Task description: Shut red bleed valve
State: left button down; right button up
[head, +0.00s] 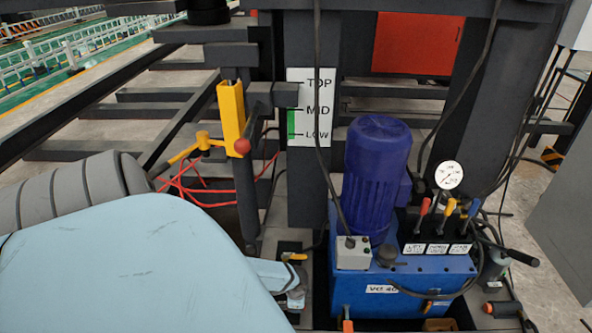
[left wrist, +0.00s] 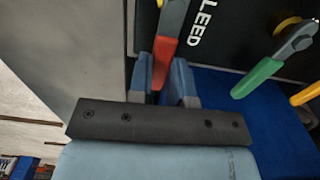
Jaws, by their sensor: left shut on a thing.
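In the left wrist view, the red bleed valve handle (left wrist: 167,50) slants down from a grey metal stem at the top edge, beside white lettering that reads "LEED" on a dark panel. My left gripper (left wrist: 164,78) has its two blue fingers on either side of the handle's lower end and is shut on it. In the head view, my pale blue left arm fills the lower left, and the left gripper (head: 291,285) is left of the blue pump unit. I cannot make out the red bleed handle there. My right gripper is in neither view.
A green handle (left wrist: 257,77) and an orange handle (left wrist: 306,94) are right of the red one. The blue pump unit (head: 400,290) carries a blue motor (head: 377,165), a gauge (head: 448,175) and several small levers. A yellow bracket (head: 231,115) stands near the TOP/MID/LOW scale (head: 313,75).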

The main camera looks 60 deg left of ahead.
pick_arm(q)
jog(key=shift+s, duration=0.15)
dwell(0.3)
jog(key=c, duration=1)
grip_release()
jog(key=shift+c, duration=0.2)
jog(key=shift+r, duration=0.25)
notch_tip(320, 180, up, 13)
jog(key=p, duration=0.4)
jog(key=shift+r, duration=0.15)
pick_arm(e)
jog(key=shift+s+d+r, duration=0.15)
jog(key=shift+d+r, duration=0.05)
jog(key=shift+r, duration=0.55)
